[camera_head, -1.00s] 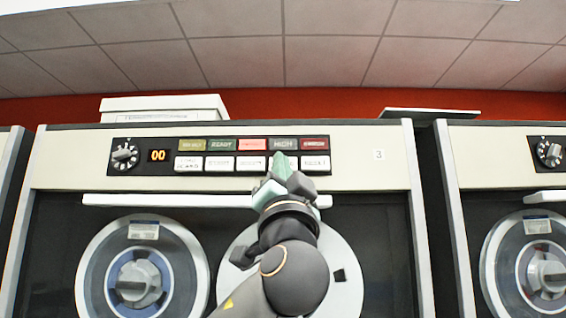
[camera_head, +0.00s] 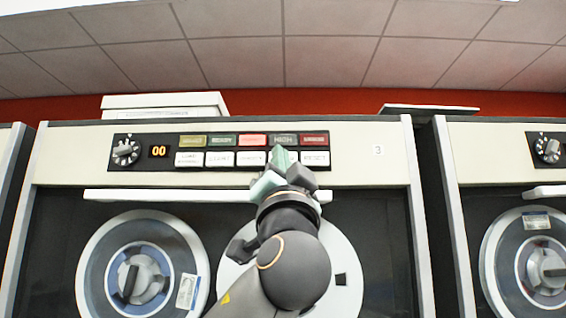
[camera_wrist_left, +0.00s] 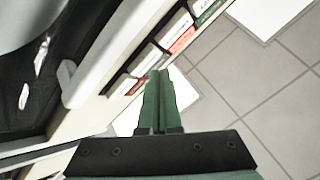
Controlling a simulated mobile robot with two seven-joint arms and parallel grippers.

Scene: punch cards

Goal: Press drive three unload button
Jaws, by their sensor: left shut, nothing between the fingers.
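The tape drive marked "3" (camera_head: 377,150) fills the middle of the head view. Its dark control panel (camera_head: 246,152) has a row of coloured indicators above a row of white buttons. The white button lettering is too blurred to read for certain. My left gripper (camera_head: 280,156) is shut and empty, its green fingertips in front of the fourth white button from the left and hiding most of it.
A white ledge (camera_head: 160,196) runs below the panel, with a left tape reel (camera_head: 105,245) and a right reel (camera_head: 346,262) partly behind my arm. A knob (camera_head: 126,150) and "00" display (camera_head: 158,151) sit left of the buttons. Another drive (camera_head: 500,150) stands at right.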

